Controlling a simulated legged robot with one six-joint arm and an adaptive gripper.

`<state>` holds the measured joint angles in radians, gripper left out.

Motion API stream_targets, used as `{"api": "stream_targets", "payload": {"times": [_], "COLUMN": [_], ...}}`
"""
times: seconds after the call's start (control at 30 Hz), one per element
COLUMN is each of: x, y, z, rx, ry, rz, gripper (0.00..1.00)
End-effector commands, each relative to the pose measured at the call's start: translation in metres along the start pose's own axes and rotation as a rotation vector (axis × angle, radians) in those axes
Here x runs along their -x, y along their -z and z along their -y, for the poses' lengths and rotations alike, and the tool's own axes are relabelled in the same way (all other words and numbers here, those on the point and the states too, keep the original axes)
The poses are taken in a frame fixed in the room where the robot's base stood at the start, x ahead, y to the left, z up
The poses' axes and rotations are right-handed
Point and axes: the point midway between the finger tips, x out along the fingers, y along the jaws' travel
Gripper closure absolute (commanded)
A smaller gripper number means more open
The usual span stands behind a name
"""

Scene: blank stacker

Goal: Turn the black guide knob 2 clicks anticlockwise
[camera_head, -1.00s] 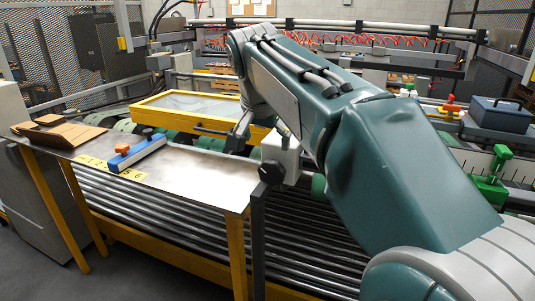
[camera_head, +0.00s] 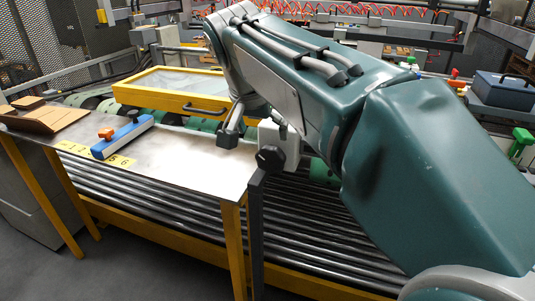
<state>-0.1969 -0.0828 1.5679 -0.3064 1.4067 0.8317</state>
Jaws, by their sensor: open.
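The black guide knob (camera_head: 270,158) sticks out from the front of a white block (camera_head: 286,140) on top of a dark post. The post stands at the right end of a metal table. My gripper (camera_head: 231,132) hangs from the end of my teal arm. It is open, with a dark finger visible just above the table's right end. It is to the left of the knob and a little higher in the picture, apart from it. The rest of the gripper is hard to make out, and my arm hides the area behind the block.
A blue tool with an orange knob (camera_head: 106,134) lies on the metal table (camera_head: 190,160) by yellow number labels. Brown boards (camera_head: 45,118) lie at its left end. Rollers (camera_head: 180,215) run below. A yellow frame (camera_head: 165,94) stands behind. A blue toolbox (camera_head: 503,92) sits far right.

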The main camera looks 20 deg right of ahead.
Motion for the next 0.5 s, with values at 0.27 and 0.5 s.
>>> {"api": "stream_targets", "payload": {"times": [0.27, 0.5], "x": [-0.052, -0.088], "y": [0.000, 0.000], "z": [-0.001, 0.000], "rx": [-0.001, -0.001], "ry": [-0.003, -0.002], "rz": [0.004, 0.003], "gripper": [0.00, 0.00]}}
